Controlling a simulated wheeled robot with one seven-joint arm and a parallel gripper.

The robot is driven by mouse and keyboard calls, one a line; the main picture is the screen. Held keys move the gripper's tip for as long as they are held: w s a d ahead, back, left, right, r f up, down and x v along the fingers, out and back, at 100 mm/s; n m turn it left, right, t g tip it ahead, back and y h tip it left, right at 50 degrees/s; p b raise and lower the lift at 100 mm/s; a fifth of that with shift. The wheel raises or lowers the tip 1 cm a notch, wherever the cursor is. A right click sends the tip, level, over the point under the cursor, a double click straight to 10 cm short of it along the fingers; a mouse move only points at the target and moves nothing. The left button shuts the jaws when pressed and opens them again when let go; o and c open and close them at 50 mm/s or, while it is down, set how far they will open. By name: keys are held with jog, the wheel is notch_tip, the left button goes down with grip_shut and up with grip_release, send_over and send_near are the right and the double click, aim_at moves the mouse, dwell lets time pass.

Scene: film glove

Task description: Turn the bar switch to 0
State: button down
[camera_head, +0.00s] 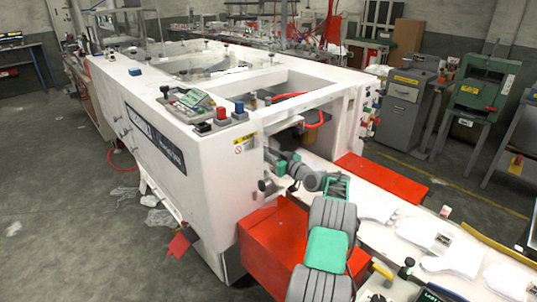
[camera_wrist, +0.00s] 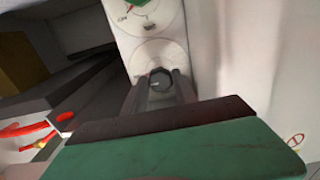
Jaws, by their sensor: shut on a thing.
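The bar switch (camera_wrist: 160,79) is a small dark knob on a round pale dial plate, seen in the wrist view. The plate is on a narrow light panel of the machine. My gripper (camera_wrist: 160,88) has one dark finger on each side of the knob and is shut on it. The digits on the dial are too blurred to read, so I cannot tell the switch's setting. In the head view my gripper (camera_head: 274,160) reaches to the machine's open end, and the switch itself cannot be made out there.
The white machine (camera_head: 180,150) stands left of my arm, with a keypad and red and blue buttons on top. A green-centred dial (camera_wrist: 141,5) is above the switch. Red boxes (camera_head: 385,182) flank the white table (camera_head: 440,240) bearing flat pale pieces. Grey floor is open at left.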

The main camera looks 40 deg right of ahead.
jog(key=shift+f+b, duration=0.15)
jog(key=shift+b, duration=0.3)
jog(key=n+b, duration=1.7)
jog(key=b, duration=0.7)
jog(key=shift+d+n+b, duration=0.1)
jog(key=shift+n+b, duration=0.2)
jog(key=c, duration=1)
grip_release()
jog(key=shift+r, duration=0.2)
